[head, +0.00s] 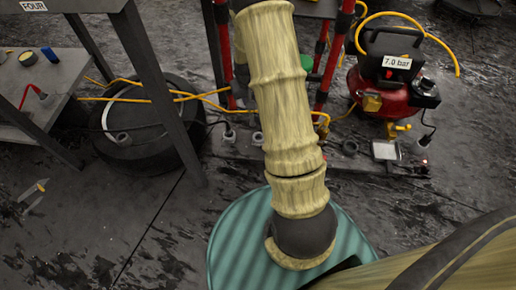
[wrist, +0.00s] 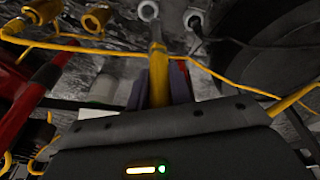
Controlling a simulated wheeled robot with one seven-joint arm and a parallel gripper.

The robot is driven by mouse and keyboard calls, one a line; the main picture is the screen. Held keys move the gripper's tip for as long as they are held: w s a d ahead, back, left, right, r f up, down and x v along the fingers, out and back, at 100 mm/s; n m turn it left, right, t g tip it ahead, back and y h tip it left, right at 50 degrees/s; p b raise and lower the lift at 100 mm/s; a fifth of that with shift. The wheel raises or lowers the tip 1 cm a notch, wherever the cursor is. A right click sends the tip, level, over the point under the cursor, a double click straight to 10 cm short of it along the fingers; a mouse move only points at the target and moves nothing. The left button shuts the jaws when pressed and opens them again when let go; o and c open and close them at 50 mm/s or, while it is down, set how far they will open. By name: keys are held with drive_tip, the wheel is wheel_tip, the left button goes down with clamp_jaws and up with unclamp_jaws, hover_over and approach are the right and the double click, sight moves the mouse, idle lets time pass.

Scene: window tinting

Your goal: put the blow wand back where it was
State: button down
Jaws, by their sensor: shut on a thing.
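My gripper (wrist: 158,90) shows in the wrist view, with one grey finger on each side of a narrow yellow piece. It is shut on this piece, which I take to be the blow wand (wrist: 158,62). The wand points away from the gripper, toward white and brass fittings on the floor side. Its far end and the part inside the gripper are hard to make out. In the head view my own sleeved arm hides the gripper and the wand.
A red compressor (head: 385,92) marked 7.0 bar stands at the back right. A yellow hose (head: 185,97) runs across to a black round tank or tyre (head: 150,130) at left. Red posts (head: 333,60) stand close behind my arm. A grey bench (head: 35,85) is at far left.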

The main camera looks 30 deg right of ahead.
drive_tip(key=d+f+b, duration=0.1)
drive_tip(key=f+b, duration=0.1)
drive_tip(key=d+f+b, duration=0.2)
drive_tip(key=shift+w+d+f, duration=0.15)
drive_tip(key=shift+d+f, duration=0.15)
drive_tip(key=shift+f, duration=0.05)
drive_tip(key=s+b+x, duration=0.1)
drive_tip(key=b+x, duration=0.3)
drive_tip(key=x, duration=0.2)
drive_tip(key=shift+s+a+f, duration=0.15)
drive_tip(key=shift+a+f, duration=0.05)
drive_tip(key=shift+a, duration=0.05)
drive_tip(key=shift+s+b+x, duration=0.2)
drive_tip(key=shift+b+x, duration=0.55)
drive_tip(key=shift+x, duration=0.15)
drive_tip(key=shift+s+b+x, duration=0.2)
drive_tip(key=shift+b+x, duration=0.5)
drive_tip(key=shift+x, duration=0.25)
drive_tip(key=shift+a+f, duration=0.15)
